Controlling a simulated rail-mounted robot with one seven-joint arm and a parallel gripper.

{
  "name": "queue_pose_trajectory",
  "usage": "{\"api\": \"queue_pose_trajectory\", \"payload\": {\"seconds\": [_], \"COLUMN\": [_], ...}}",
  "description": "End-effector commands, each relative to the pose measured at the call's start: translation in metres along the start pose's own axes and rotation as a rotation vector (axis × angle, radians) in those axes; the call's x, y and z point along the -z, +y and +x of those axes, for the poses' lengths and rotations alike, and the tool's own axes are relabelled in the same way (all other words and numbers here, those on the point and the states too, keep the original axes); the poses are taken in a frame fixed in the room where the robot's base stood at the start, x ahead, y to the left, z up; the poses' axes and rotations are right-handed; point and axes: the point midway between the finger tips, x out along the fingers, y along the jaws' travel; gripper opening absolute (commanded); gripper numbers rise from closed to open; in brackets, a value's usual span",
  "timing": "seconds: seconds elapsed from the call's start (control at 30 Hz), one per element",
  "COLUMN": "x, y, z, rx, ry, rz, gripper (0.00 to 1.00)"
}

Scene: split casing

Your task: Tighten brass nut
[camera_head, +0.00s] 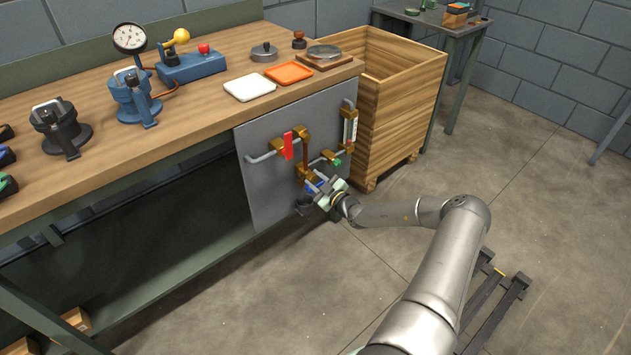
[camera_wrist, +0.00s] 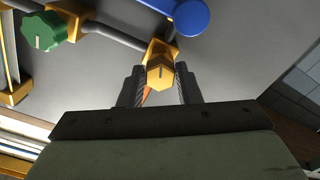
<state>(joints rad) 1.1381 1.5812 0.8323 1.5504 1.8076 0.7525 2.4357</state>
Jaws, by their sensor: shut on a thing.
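The brass nut (camera_wrist: 160,76) is a gold hex piece on a pipe fitting, in the middle of the wrist view. The two dark jaws of my gripper (camera_wrist: 160,92) are on either side of it and shut on it. In the head view my gripper (camera_head: 320,190) is at the lower part of the grey panel (camera_head: 262,188). I cannot make out the nut there; my gripper covers that spot. A sliver of orange shows between the jaws, below the nut.
A blue handle (camera_wrist: 190,17) lies close above the nut. A green knob (camera_wrist: 42,31) sits to the left on brass pipework. The head view shows a red lever (camera_head: 288,146) higher on the panel. A wooden crate (camera_head: 398,118) stands right of the panel, with open floor in front.

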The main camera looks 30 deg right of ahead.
Motion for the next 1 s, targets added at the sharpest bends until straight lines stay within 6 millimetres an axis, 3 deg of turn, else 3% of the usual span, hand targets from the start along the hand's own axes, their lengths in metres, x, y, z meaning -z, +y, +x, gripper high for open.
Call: {"api": "queue_pose_trajectory", "payload": {"seconds": [0.4,0.97,1.0], "x": [-0.0014,-0.0015,-0.0014], "y": [-0.0005,-0.0006,-0.0006], "z": [-0.0010,-0.0011,-0.0011], "rx": [0.000,0.001,0.001], "ry": [-0.002,-0.003,-0.003], "rz": [0.203,0.236,0.236], "gripper": [0.08,0.08,0.33]}}
